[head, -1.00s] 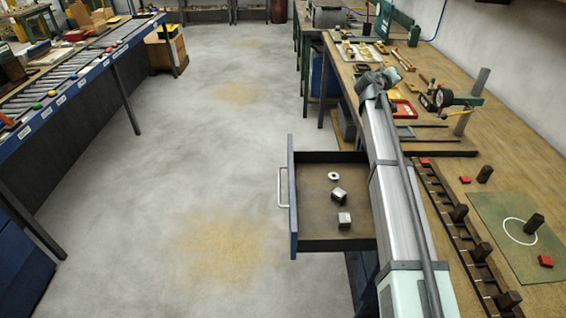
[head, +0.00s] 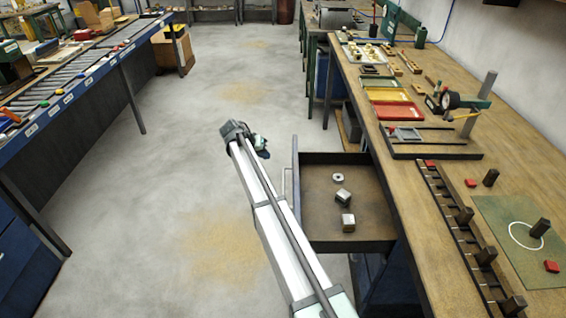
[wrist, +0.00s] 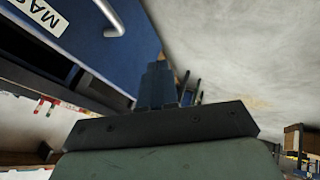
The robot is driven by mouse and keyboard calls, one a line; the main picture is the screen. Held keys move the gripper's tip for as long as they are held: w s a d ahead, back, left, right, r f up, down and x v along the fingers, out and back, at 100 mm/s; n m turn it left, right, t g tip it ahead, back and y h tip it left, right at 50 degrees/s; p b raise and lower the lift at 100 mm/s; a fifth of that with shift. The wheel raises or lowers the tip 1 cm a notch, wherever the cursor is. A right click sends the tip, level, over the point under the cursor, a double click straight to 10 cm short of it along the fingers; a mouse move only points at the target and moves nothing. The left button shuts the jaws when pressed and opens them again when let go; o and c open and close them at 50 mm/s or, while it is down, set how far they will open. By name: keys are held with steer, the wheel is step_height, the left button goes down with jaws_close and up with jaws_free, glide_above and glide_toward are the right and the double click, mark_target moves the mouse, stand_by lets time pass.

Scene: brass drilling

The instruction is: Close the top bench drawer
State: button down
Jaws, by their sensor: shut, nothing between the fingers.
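The top bench drawer (head: 324,215) stands pulled out from the bench's left side in the head view, with a blue front (head: 295,190) and a light bar handle (head: 285,184). A ring and two metal pieces (head: 346,221) lie inside it. In the wrist view the blue front (wrist: 90,30) fills the upper left, with the handle (wrist: 110,18) and part of a label. My gripper shows in the wrist view (wrist: 158,72), its fingers together with nothing between them. It is outside the drawer, on the handle side; I see no contact. In the head view my arm hides part of the handle.
The wooden bench (head: 440,180) holds red and yellow trays (head: 394,111), a peg rack (head: 460,240) and a green mat (head: 520,235). A roller conveyor (head: 80,75) stands at the left. The concrete floor (head: 190,140) between them is clear.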

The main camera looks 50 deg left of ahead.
steer(key=w+d+f, duration=0.3)
steer(key=w+f, duration=0.5)
steer(key=shift+w+d, duration=0.25)
steer(key=shift+w, duration=0.1)
steer(key=shift+w+d, duration=0.1)
stand_by(0.3)
glide_above(359, 176)
steer(key=shift+a, duration=0.2)
stand_by(0.6)
